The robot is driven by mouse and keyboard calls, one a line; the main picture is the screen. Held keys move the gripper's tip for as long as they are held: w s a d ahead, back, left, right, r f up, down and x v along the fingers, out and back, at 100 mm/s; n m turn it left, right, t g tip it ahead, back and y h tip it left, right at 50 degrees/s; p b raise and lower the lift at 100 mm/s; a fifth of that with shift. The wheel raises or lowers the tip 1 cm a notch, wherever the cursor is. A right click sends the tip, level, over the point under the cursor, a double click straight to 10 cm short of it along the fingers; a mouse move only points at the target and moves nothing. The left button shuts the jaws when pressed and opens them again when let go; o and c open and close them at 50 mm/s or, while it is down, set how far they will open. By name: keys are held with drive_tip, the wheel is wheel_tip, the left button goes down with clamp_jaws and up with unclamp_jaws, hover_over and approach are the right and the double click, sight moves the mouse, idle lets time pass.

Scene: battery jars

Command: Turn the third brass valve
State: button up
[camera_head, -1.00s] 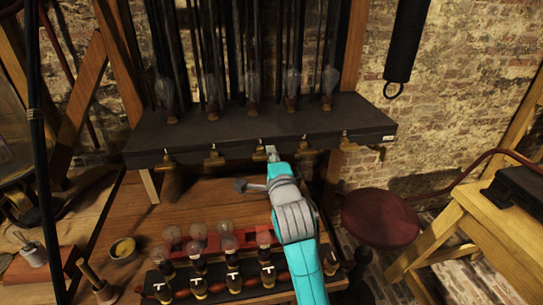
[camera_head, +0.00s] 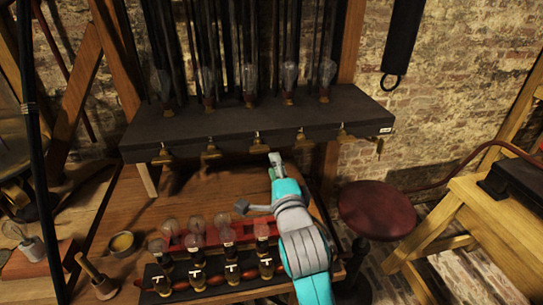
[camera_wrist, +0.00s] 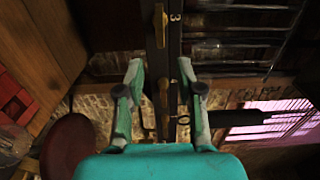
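Several brass valves line the front edge of a dark shelf (camera_head: 190,128). The third valve from the left (camera_head: 256,144) hangs under the shelf's middle; its handle angle is too small to tell. In the wrist view it shows near the top (camera_wrist: 160,22), beside a white "3". My gripper (camera_head: 275,158) is just below and right of that valve, apart from it. The wrist view shows its fingers (camera_wrist: 160,70) spread, with nothing held. The fourth valve (camera_wrist: 163,90) appears in line with the gap between them; it also shows in the head view (camera_head: 301,137).
Glass jars (camera_head: 249,80) stand on the shelf among dark rods. Below, a rack (camera_head: 205,275) of labelled bulb-topped bottles stands on the wooden bench. A red stool (camera_head: 378,209) is to the right. The bench top beneath the shelf is mostly clear.

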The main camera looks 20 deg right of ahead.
drive_tip(key=s, duration=0.3)
drive_tip(key=shift+s+a, duration=0.15)
drive_tip(key=shift+s, duration=0.2)
